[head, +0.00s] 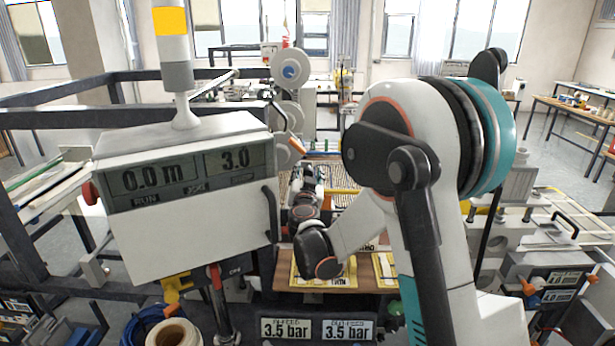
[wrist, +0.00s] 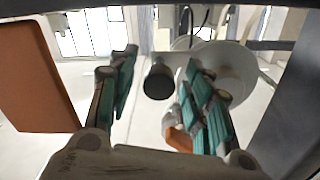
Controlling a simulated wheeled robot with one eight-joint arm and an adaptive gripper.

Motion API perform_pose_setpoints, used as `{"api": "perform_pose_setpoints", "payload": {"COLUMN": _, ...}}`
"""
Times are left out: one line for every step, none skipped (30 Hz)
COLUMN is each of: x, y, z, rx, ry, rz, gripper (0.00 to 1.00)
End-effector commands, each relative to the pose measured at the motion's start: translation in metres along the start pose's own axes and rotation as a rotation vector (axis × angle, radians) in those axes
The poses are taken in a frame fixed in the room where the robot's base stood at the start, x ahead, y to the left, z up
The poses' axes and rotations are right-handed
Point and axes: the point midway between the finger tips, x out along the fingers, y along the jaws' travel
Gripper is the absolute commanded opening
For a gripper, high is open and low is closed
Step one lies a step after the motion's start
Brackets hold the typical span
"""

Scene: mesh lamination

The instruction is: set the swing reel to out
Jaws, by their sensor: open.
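White round reels (head: 289,68) stand in a column at the back centre in the head view. I cannot tell for certain which one is the swing reel, or its setting. In the wrist view a white disc (wrist: 228,70) is behind the right finger, and a dark round knob or shaft end (wrist: 159,83) shows in the gap between the fingers. My gripper (wrist: 160,66) is open, with its teal-padded fingers spread on either side of the knob. Nothing is visibly held. In the head view my gripper is small and partly hidden by my arm.
An orange piece (wrist: 180,139) shows low by the right finger, and a large orange-brown block (wrist: 38,75) is at the left. The display box (head: 190,200) stands at the left, reading 0.0 m and 3.0. Dark frame rails (head: 70,88) run behind it.

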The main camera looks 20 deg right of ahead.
Motion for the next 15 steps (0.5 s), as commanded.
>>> {"api": "perform_pose_setpoints", "payload": {"x": -0.0001, "y": 0.0, "z": 0.0, "rx": 0.0, "ry": 0.0, "rz": 0.0, "gripper": 0.46}}
{"api": "perform_pose_setpoints", "payload": {"x": -0.0002, "y": 0.0, "z": 0.0, "rx": 0.0, "ry": 0.0, "rz": 0.0, "gripper": 0.46}}
{"api": "perform_pose_setpoints", "payload": {"x": -0.0002, "y": 0.0, "z": 0.0, "rx": 0.0, "ry": 0.0, "rz": 0.0, "gripper": 0.46}}
{"api": "perform_pose_setpoints", "payload": {"x": -0.0003, "y": 0.0, "z": 0.0, "rx": 0.0, "ry": 0.0, "rz": 0.0, "gripper": 0.41}}
{"api": "perform_pose_setpoints", "payload": {"x": -0.0003, "y": 0.0, "z": 0.0, "rx": 0.0, "ry": 0.0, "rz": 0.0, "gripper": 0.34}}
{"api": "perform_pose_setpoints", "payload": {"x": -0.0003, "y": 0.0, "z": 0.0, "rx": 0.0, "ry": 0.0, "rz": 0.0, "gripper": 0.25}}
{"api": "perform_pose_setpoints", "payload": {"x": -0.0003, "y": -0.0001, "z": 0.0, "rx": 0.0, "ry": 0.0, "rz": 0.0, "gripper": 0.19}}
{"api": "perform_pose_setpoints", "payload": {"x": -0.0004, "y": 0.0, "z": 0.0, "rx": 0.0, "ry": 0.0, "rz": 0.0, "gripper": 0.12}}
{"api": "perform_pose_setpoints", "payload": {"x": -0.0004, "y": -0.0001, "z": 0.0, "rx": 0.0, "ry": 0.0, "rz": 0.0, "gripper": 0.03}}
{"api": "perform_pose_setpoints", "payload": {"x": -0.0004, "y": -0.0001, "z": 0.0, "rx": 0.0, "ry": 0.0, "rz": 0.0, "gripper": 0.0}}
{"api": "perform_pose_setpoints", "payload": {"x": -0.0004, "y": 0.0, "z": 0.0, "rx": 0.0, "ry": 0.0, "rz": 0.0, "gripper": 0.0}}
{"api": "perform_pose_setpoints", "payload": {"x": -0.0004, "y": -0.0001, "z": 0.0, "rx": 0.0, "ry": 0.0, "rz": 0.0, "gripper": 0.0}}
{"api": "perform_pose_setpoints", "payload": {"x": -0.0004, "y": -0.0001, "z": -0.0001, "rx": 0.0, "ry": 0.0, "rz": 0.0, "gripper": 0.0}}
{"api": "perform_pose_setpoints", "payload": {"x": -0.0004, "y": 0.0001, "z": -0.0002, "rx": -0.001, "ry": 0.0, "rz": 0.0, "gripper": 0.0}}
{"api": "perform_pose_setpoints", "payload": {"x": -0.0005, "y": 0.0004, "z": -0.0006, "rx": -0.002, "ry": 0.0, "rz": 0.0, "gripper": 0.0}}
